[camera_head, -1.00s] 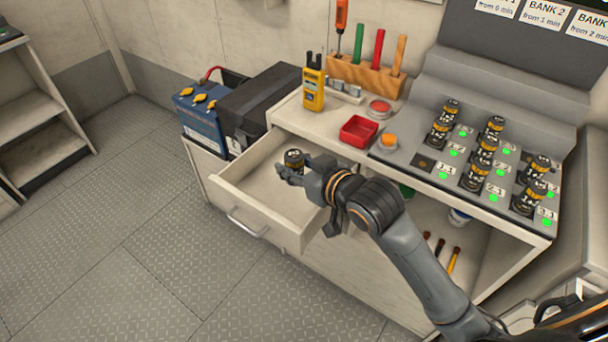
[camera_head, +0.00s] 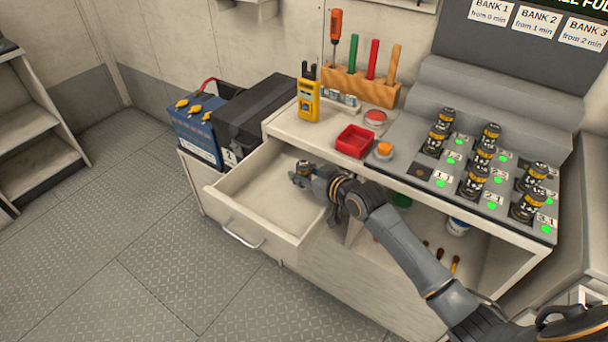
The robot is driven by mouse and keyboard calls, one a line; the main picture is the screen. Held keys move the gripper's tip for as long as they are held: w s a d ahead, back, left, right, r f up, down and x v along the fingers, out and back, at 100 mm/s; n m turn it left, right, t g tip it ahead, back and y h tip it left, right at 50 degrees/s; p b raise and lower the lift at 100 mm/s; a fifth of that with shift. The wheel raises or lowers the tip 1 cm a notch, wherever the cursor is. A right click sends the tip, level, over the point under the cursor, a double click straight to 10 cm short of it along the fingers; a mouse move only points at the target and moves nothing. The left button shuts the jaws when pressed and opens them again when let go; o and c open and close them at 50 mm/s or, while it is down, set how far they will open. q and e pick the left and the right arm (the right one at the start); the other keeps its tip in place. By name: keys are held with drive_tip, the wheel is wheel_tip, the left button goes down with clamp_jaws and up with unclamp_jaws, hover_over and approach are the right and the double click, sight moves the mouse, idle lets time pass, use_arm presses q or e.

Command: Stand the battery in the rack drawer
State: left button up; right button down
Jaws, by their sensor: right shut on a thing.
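A small dark battery with a yellowish band (camera_head: 304,167) is held in my right gripper (camera_head: 302,178), inside the outline of the open drawer (camera_head: 232,216). The gripper is shut on it. The battery looks roughly upright, but its lower part is hidden by the fingers, so I cannot tell whether it touches the drawer floor. The visible drawer floor is otherwise bare. My left gripper is not in view.
Several similar batteries stand in the charging rack (camera_head: 421,172) at right. A red tray (camera_head: 355,141), an orange button (camera_head: 384,149) and a yellow meter (camera_head: 309,99) sit on the counter. A black case (camera_head: 257,113) and a blue battery (camera_head: 196,130) stand left of the counter.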

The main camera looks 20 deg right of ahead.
drive_tip(key=shift+f, duration=0.1)
drive_tip(key=shift+f, duration=0.6)
drive_tip(key=c, duration=0.9)
unclamp_jaws()
drive_tip(key=shift+s+f, duration=0.1)
drive_tip(key=shift+f, duration=0.05)
drive_tip(key=shift+f, duration=0.1)
drive_tip(key=shift+a, duration=0.1)
